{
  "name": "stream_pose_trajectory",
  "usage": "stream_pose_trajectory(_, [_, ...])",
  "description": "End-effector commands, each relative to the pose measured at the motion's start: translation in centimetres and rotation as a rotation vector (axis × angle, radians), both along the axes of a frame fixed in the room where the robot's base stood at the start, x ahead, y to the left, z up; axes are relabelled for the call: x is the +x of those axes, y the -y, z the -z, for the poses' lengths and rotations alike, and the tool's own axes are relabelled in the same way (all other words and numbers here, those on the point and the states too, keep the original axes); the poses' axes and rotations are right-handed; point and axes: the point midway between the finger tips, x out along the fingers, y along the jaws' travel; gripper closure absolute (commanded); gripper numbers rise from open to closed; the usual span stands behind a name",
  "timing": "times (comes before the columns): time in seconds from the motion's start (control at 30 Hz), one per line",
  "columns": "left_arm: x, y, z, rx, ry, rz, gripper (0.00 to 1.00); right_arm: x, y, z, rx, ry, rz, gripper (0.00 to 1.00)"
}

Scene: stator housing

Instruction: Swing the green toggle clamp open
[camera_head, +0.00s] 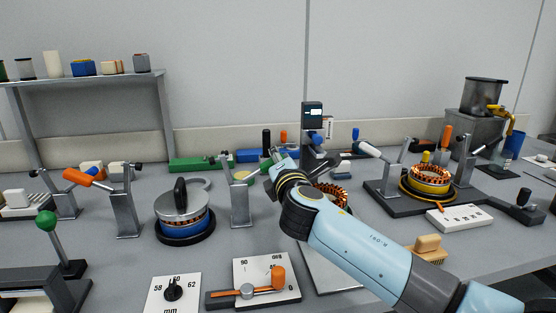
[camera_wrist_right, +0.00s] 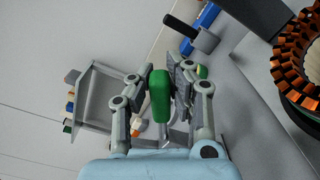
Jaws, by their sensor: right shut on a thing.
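The green handle (camera_wrist_right: 160,95) of the toggle clamp stands between the two fingers of my right gripper (camera_wrist_right: 160,88) in the right wrist view. The fingers are shut on it. In the head view my right gripper (camera_head: 270,166) is small and reaches behind a grey post (camera_head: 240,207), which looks like the clamp's stand. The arm and fingers mostly hide the handle there, and I cannot tell the angle of the clamp's arm. My left gripper is not in view.
Left of the post is a blue-ringed stator with a grey lid (camera_head: 184,207). A copper-wound stator (camera_head: 331,196) is partly behind my right arm. Other clamps have an orange handle (camera_head: 77,178) and a white handle (camera_head: 368,149). Dial plates (camera_head: 172,295) lie in front.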

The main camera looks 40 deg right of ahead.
Motion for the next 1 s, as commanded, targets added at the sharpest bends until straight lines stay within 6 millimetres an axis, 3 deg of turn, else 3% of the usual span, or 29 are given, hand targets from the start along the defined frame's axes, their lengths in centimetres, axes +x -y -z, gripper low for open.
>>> stream_pose_trajectory(0.1, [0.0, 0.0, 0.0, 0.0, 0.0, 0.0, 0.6, -0.1, 0.0, 0.3, 0.008, -0.002, 0.001, 1.0])
stream_pose_trajectory(0.13, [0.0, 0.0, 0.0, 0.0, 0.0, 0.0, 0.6, -0.1, 0.0, 0.3, 0.008, -0.002, 0.001, 0.84])
stream_pose_trajectory(0.33, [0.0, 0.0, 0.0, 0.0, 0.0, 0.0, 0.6, 0.0, 0.0, 0.2, 0.005, -0.001, 0.001, 0.58])
stream_pose_trajectory(0.67, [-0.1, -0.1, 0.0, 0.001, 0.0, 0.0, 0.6, -0.4, -0.2, 0.1, 0.004, -0.001, 0.001, 0.58])
stream_pose_trajectory(0.77, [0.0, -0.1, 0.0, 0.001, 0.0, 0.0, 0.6, -1.5, -0.9, 0.2, 0.005, -0.002, -0.001, 0.58])
stream_pose_trajectory(1.0, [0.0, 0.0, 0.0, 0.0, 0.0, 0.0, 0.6, -6.0, -3.7, 0.3, 0.008, -0.003, 0.0, 0.58])
